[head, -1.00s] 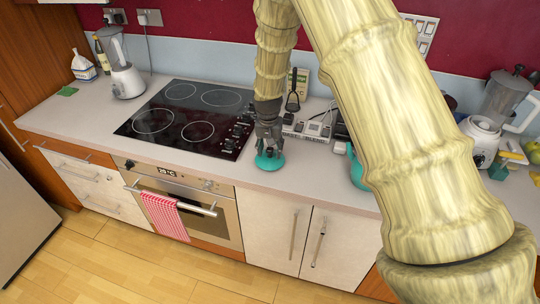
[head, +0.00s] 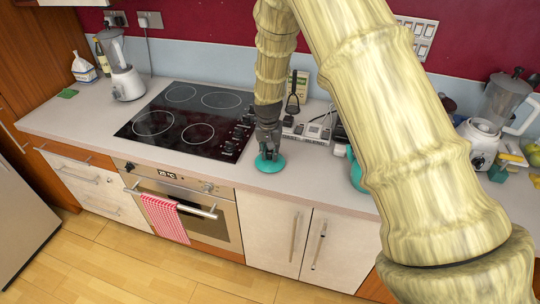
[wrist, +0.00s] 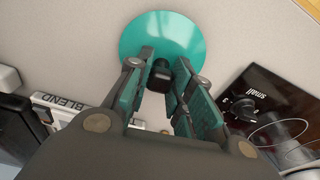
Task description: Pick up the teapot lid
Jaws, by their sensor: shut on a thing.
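The teapot lid (head: 270,165) is a teal disc at the front of the counter, right of the hob. In the wrist view the lid (wrist: 160,28) shows its round top and a dark knob (wrist: 160,72). My gripper (head: 268,151) points down at it, and its fingers (wrist: 166,66) are closed in on both sides of the knob. The lid looks level and at about counter height; I cannot tell if it touches the counter. A teal teapot (head: 356,172) is mostly hidden behind my arm.
The black hob (head: 188,120) lies left of my gripper. A blender (head: 490,125) stands at the right.

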